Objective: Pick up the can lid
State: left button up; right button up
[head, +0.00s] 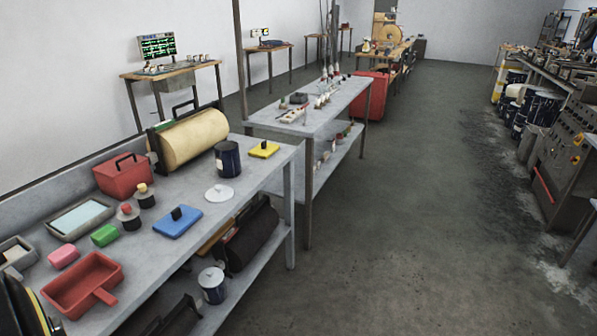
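A round, pale grey-white can lid (219,193) with a small knob on top lies flat on the near grey workbench (133,262), close to its right edge. A dark blue can (227,158) stands upright just behind the lid, apart from it. A second can (213,285), dark with a pale top, stands on the shelf below the bench. Neither of my grippers shows in the head view.
A blue block with a black handle (178,221) lies left of the lid, and a yellow one (264,150) behind it. A large cream roll (193,139), red box (122,175) and red tray (83,284) also occupy the bench. Open floor (400,220) lies to the right.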

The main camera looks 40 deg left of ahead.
aim_at(219, 193)
jog(key=u, duration=0.1)
jog(key=i, duration=1.85)
jog(key=u, duration=1.6)
jog(key=i, duration=0.8)
jog(key=u, duration=0.6)
